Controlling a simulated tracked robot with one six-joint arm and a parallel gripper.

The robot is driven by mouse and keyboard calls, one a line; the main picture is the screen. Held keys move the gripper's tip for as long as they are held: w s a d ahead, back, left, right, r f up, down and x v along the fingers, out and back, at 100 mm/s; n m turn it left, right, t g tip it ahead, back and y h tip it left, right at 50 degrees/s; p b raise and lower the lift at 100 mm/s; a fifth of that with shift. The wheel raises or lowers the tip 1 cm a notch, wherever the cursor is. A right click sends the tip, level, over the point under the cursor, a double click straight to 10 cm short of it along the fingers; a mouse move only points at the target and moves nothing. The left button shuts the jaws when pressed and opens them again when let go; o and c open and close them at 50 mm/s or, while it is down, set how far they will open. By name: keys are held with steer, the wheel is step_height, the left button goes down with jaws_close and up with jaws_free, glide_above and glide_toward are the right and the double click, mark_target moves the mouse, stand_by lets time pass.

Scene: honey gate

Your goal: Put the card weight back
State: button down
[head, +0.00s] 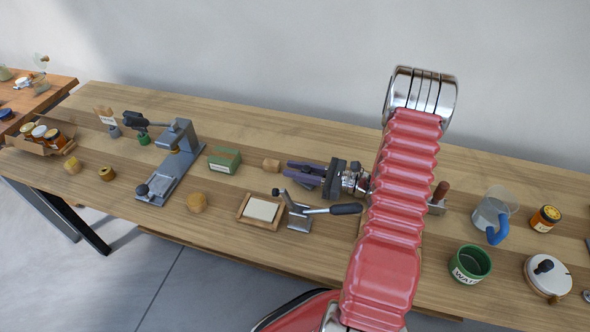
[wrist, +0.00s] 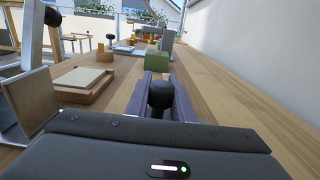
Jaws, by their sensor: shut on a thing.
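My gripper (head: 305,173) is shut on a dark, round-topped knob, which I take to be the card weight (wrist: 160,96). In the wrist view the knob stands between the two purple fingers (wrist: 160,88). Its lower part is hidden by the fingers and gripper body. In the head view the fingers point left over the bench, and the held piece is hard to make out. A wooden tray (head: 243,216) with a pale stack of cards (head: 261,210) lies in front and left of my gripper. The tray also shows at left in the wrist view (wrist: 101,94).
A metal lever device (head: 299,219) with a black handle stands right beside the tray, close to my gripper. A grey press (head: 176,165) stands farther left. The bench behind is clear.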

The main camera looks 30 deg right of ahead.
steer(key=shift+s+f, duration=0.2)
steer(key=shift+f, duration=0.6)
stand_by(0.4)
steer(key=c, duration=1.5)
jaws_free()
steer(key=shift+o, duration=0.2)
steer(key=shift+w+r, duration=0.15)
steer(key=shift+r, duration=0.65)
step_height(320, 180, up, 10)
steer(key=shift+r, duration=0.1)
